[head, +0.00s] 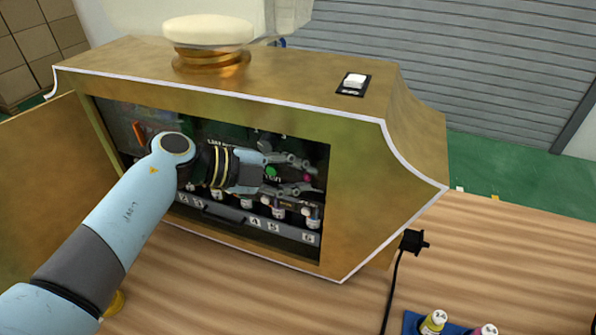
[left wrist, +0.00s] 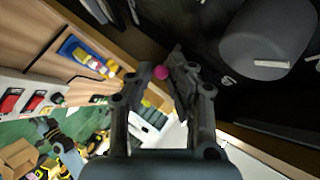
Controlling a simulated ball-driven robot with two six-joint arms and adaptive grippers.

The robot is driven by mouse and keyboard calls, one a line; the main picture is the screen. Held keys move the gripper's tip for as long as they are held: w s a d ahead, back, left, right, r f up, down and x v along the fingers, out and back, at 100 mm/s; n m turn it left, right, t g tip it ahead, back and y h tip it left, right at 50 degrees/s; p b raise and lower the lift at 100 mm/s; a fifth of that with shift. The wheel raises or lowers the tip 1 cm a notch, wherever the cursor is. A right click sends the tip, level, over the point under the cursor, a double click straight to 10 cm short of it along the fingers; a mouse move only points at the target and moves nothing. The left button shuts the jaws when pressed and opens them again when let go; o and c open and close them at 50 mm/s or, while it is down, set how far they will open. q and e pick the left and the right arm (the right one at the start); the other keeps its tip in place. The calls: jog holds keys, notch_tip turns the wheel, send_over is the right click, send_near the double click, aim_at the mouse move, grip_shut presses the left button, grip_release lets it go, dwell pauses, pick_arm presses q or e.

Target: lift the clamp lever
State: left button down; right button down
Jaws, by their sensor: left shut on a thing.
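The gold perfume machine (head: 360,180) stands on the wooden table, its front open. My left gripper (head: 311,178) reaches inside at the right of the opening, above a numbered row of small bottles. A small pink knob (head: 308,178) shows between its fingertips; I take it for the end of the clamp lever. In the left wrist view the fingers (left wrist: 161,76) close around the pink knob (left wrist: 160,72). The rest of the lever is hidden by the fingers and the dark interior, so its angle is unclear. My right gripper is in no view.
An orange-red part (head: 138,132) is at the opening's left. The open gold door (head: 45,170) stands at the left. A black plug (head: 414,241) with its cable is beside the machine. A blue tray (head: 411,322) with small bottles is at the front right. The table's right side is mostly clear.

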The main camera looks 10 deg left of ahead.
pick_arm(q)
jog(key=shift+s+f, duration=0.1)
jog(key=shift+f, duration=0.15)
jog(key=c, duration=1.2)
grip_release()
jog(key=v, duration=1.2)
jog(key=shift+r, duration=0.1)
